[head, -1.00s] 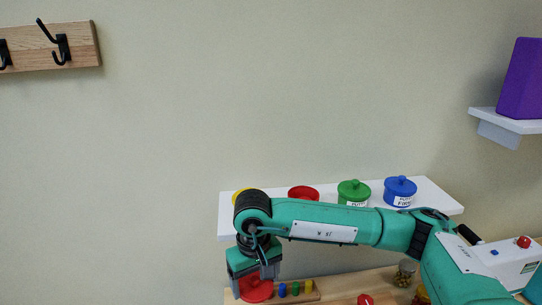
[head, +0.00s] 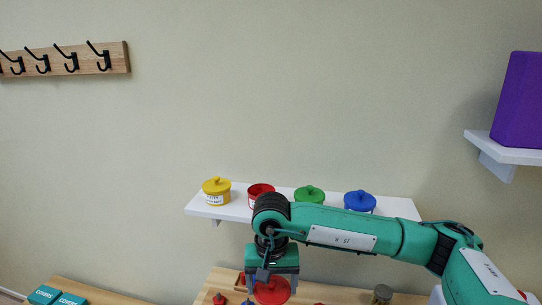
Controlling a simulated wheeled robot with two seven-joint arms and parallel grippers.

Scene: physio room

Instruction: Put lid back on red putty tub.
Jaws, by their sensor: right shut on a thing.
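The red putty tub (head: 259,190) stands on the white wall shelf with its top uncovered, between the yellow tub (head: 217,191) and the green tub (head: 309,195). My right gripper (head: 272,284) points down below the shelf, in front of it, over the wooden table. It is shut on the red lid (head: 270,292). The lid is lower than the red tub and apart from it. My right arm hides part of the shelf front and the lower part of the green tub. My left gripper is not in view.
A blue tub (head: 360,201) stands at the right on the white shelf (head: 403,208). The wooden table (head: 341,296) below holds small red items and a jar (head: 381,294). A purple block (head: 519,101) sits on a small shelf at right. Wall hooks (head: 66,60) are at upper left.

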